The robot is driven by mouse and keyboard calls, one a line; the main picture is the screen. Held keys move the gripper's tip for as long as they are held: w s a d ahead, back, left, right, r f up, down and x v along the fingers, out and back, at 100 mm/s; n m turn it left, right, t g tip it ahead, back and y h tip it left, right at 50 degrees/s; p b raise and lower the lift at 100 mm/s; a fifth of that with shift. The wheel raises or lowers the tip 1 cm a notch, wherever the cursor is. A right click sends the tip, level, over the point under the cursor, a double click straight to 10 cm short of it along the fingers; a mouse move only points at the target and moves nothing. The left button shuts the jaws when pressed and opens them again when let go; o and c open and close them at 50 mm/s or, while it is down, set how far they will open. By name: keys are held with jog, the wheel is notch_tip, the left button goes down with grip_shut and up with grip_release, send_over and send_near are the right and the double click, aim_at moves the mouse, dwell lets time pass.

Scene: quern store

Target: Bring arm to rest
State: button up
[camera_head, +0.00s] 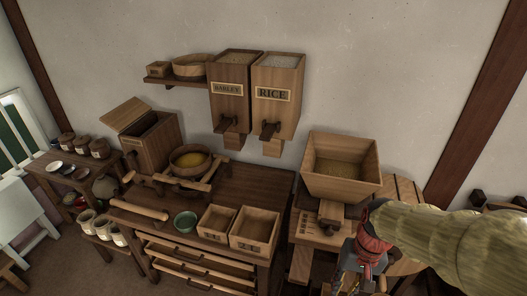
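My arm enters from the right edge in a bulky straw-coloured cover. A red wrist part leads to my dark gripper (347,283), low in the picture and right of centre. My gripper is in front of the right-hand wooden stand (306,229), below the square wooden hopper (341,184). The gripper's fingers are small, dark and close to the bottom edge, so I cannot tell whether they are open or shut, or whether they hold anything.
A workbench (253,181) stands left of my gripper, with a rolling pin (139,210), green bowl (185,221) and two open boxes (255,230). Its drawers (205,265) stick out. Barley (229,88) and rice (275,95) dispensers hang above. Floor shows at lower left.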

jog(key=s+a+r+n+t, duration=0.1)
jog(key=s+r+t, duration=0.1)
jog(key=r, duration=0.5)
jog(key=s+a+r+n+t+h, duration=0.1)
jog(key=s+r+t, duration=0.2)
jog(key=r, duration=0.5)
jog(key=shift+s+r+t, duration=0.25)
jog(key=shift+s+t, duration=0.1)
jog(key=shift+t, duration=0.05)
